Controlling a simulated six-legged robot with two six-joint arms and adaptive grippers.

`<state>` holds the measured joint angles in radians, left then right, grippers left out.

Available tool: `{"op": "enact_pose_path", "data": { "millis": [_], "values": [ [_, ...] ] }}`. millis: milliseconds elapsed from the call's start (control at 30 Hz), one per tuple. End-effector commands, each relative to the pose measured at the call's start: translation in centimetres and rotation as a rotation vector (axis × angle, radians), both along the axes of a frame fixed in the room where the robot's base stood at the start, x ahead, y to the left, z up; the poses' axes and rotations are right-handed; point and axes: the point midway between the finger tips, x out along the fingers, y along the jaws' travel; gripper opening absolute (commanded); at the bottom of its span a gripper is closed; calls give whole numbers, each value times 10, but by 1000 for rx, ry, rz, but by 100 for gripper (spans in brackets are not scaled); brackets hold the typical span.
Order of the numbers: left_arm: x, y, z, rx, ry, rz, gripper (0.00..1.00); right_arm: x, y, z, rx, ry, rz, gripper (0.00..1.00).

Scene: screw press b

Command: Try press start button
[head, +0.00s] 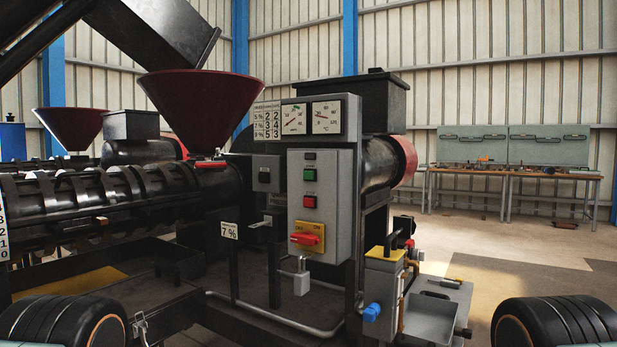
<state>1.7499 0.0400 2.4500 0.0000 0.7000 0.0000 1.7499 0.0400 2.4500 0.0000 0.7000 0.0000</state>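The screw press carries a grey control box (325,210) near the middle of the head view. A green button (309,175) sits on its upper front, with a red button (309,201) just below. I cannot read any label on them, nor tell whether either is pressed. Lower down is a red rotary switch (304,239) on a yellow plate (315,228), its handle lying about level. A padlock (301,283) hangs under the box. Nothing covers the front of the box. Neither of my grippers shows; dark rounded parts, apparently mine, fill both bottom corners.
Two gauges (310,117) sit above the box. A dark red hopper (201,102) and the ribbed press barrel (95,200) are to the left. A yellow-topped unit with a blue knob (372,312) juts out at lower right. A workbench (520,172) stands far back, with open floor before it.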

Motion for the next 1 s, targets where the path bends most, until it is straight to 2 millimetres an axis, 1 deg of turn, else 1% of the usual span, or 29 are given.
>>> {"op": "enact_pose_path", "data": {
  "millis": [267, 367, 733, 767, 1000],
  "values": [
    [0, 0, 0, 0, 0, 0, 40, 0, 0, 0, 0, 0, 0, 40],
    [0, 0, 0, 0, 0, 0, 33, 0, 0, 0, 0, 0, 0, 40],
    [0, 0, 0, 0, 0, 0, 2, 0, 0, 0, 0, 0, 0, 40],
    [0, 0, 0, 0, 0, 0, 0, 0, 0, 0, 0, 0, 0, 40],
    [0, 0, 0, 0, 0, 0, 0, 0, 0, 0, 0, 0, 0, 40]
  ]
}}
